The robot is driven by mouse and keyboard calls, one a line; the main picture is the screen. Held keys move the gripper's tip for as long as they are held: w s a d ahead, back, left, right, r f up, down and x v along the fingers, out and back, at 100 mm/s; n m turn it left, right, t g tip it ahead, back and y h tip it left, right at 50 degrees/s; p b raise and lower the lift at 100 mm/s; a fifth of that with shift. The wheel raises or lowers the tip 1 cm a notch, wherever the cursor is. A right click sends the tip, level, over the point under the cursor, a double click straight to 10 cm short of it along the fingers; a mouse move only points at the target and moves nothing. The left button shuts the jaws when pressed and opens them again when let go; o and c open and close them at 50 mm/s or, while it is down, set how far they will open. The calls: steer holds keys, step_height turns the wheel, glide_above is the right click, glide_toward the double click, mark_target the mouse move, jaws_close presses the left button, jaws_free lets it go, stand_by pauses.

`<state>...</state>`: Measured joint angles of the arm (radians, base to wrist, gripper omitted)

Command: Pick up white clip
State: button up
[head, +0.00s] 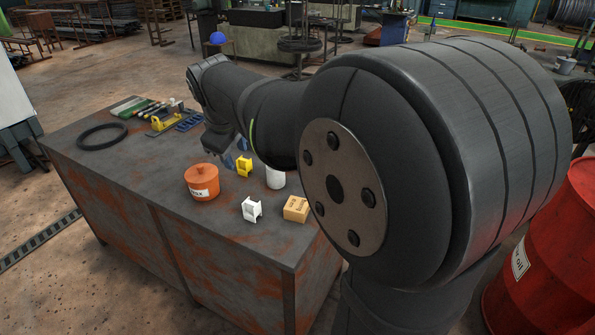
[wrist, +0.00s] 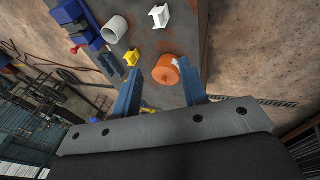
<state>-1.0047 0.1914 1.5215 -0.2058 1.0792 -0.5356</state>
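The white clip (head: 251,209) stands on the rusty table near its front edge, between an orange lidded pot and a cardboard box. It also shows at the top of the wrist view (wrist: 159,15). My gripper (wrist: 160,84) has its two blue fingers spread wide apart with nothing between them. In the head view the blue fingers (head: 235,154) are above the table, behind the white clip and apart from it, close to a yellow clip (head: 244,166). The arm partly hides the gripper there.
The orange pot (head: 202,181) is left of the white clip, the cardboard box (head: 296,209) right, and a white cylinder (head: 275,178) behind. A black ring (head: 102,136) and several tools lie farther left. A red barrel (head: 545,255) stands right. The table's front left is clear.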

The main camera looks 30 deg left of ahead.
steer(key=w+f+g+y, duration=0.2)
steer(key=w+f+g, duration=0.2)
steer(key=w+f, duration=0.75)
glide_toward(252, 203)
steer(key=x, duration=0.5)
steer(key=shift+a+f, duration=0.1)
steer(key=shift+a, duration=0.15)
steer(key=shift+x, duration=2.75)
steer(key=shift+d, duration=0.15)
jaws_close()
